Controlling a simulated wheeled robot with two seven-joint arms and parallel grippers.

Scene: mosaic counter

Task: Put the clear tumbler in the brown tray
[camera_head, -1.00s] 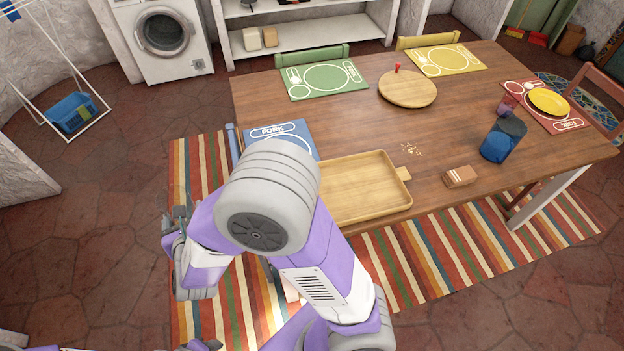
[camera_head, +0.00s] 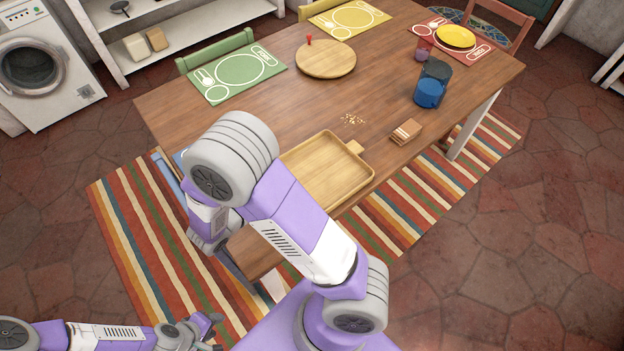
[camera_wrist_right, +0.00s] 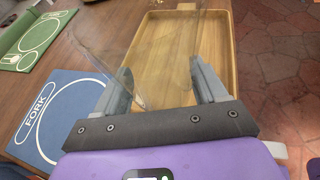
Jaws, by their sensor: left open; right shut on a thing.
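The clear tumbler (camera_wrist_right: 140,60) shows faintly in the right wrist view, between the two fingers of my right gripper (camera_wrist_right: 161,82), which is shut on it. The brown tray (camera_wrist_right: 230,62) lies beyond the tumbler in that view and shows through the glass; I cannot tell the height between them. In the head view the tray (camera_head: 325,172) lies at the table's near edge, partly covered by my right arm. That arm hides the right gripper and tumbler there. My left gripper (camera_head: 215,333) is open and empty at the lower left, away from the table.
A brown block (camera_head: 406,131) and crumbs (camera_head: 352,119) lie near the tray. A blue mat (camera_wrist_right: 62,118) is left of the tray in the right wrist view.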

